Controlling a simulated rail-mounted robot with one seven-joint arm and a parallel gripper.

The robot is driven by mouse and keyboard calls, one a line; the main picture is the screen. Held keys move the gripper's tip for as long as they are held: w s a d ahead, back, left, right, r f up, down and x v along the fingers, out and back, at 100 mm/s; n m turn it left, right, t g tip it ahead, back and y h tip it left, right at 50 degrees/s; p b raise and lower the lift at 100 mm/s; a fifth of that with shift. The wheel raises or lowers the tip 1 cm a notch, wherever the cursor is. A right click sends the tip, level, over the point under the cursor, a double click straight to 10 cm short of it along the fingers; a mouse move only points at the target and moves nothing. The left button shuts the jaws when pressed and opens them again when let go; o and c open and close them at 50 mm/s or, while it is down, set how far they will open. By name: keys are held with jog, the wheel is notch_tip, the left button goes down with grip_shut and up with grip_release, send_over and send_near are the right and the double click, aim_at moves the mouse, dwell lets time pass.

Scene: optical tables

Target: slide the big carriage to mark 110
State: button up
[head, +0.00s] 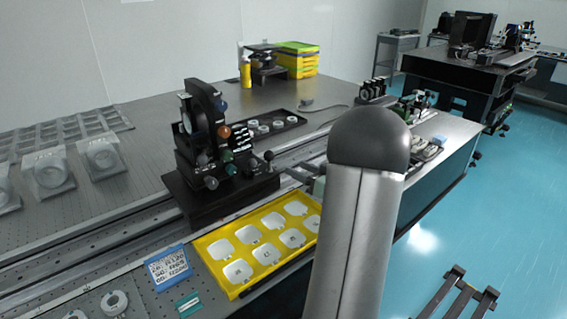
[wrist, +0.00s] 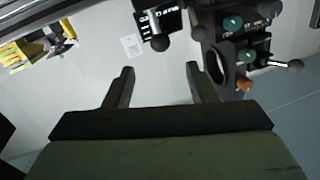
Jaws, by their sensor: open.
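The big carriage (head: 225,182) is a black block on the long rail (head: 120,232), carrying an upright ring mount and coloured knobs. A ball-ended lever (head: 268,156) stands at its right end. In the wrist view the carriage (wrist: 215,25) fills the upper right, and a dark ball knob (wrist: 160,42) shows just beyond and between my fingertips. My gripper (wrist: 160,70) is open with nothing between its fingers. In the head view my arm hides most of it, right of the carriage. The scale along the rail is too small to read, so mark 110 cannot be made out.
A yellow tray (head: 240,288) of white pieces lies in front of the rail, with a blue label card (head: 168,268) to its left. A black tray (head: 290,136) lies behind the carriage. Smaller mounts (head: 372,90) stand farther right. The rail left of the carriage looks clear.

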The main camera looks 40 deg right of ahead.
jog(key=s, duration=0.5)
jog(key=shift+d, duration=0.4)
jog(key=shift+c, duration=0.2)
